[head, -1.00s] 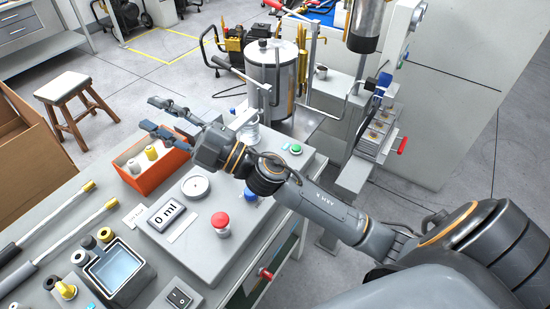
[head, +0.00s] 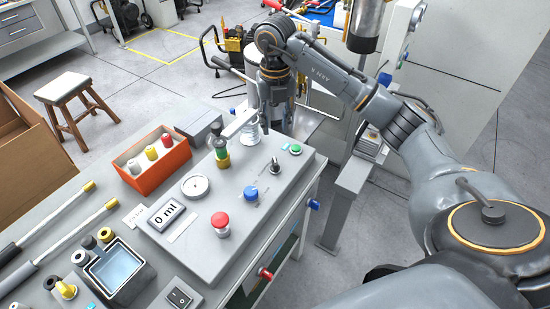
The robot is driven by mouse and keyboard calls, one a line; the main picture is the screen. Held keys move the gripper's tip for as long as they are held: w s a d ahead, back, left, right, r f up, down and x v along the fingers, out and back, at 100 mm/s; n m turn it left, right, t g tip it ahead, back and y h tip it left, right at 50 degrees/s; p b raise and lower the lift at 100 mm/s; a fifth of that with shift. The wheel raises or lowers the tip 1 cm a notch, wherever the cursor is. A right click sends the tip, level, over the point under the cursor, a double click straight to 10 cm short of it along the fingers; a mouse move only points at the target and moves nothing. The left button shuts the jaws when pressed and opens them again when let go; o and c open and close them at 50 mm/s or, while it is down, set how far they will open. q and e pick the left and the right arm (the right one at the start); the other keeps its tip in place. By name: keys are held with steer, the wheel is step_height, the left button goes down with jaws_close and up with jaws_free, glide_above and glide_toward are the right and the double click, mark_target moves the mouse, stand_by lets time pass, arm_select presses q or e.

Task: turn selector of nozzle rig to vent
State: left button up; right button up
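The nozzle rig (head: 205,245) is a grey box on the bench, with a 0 ml display (head: 167,214). A small dark upright selector knob (head: 274,166) stands on its top towards the right rear corner, with small markings beside it that I cannot read. My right gripper (head: 276,122) points down above and behind the selector, near the white coil. Its fingers look apart and empty, and it does not touch the knob. My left gripper is not in view.
Near the selector are a blue knob (head: 250,193), a red button (head: 221,220), a green button (head: 295,149) and a yellow-green nozzle (head: 222,158). An orange bin (head: 155,178) with capped bottles stands left. A metal tank is partly hidden behind my arm.

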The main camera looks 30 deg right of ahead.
mark_target(275, 160)
step_height(275, 160, down, 13)
steer(key=shift+a+f+p, duration=0.1)
steer(key=shift+f+p, duration=0.1)
steer(key=shift+p, duration=0.9)
jaws_close()
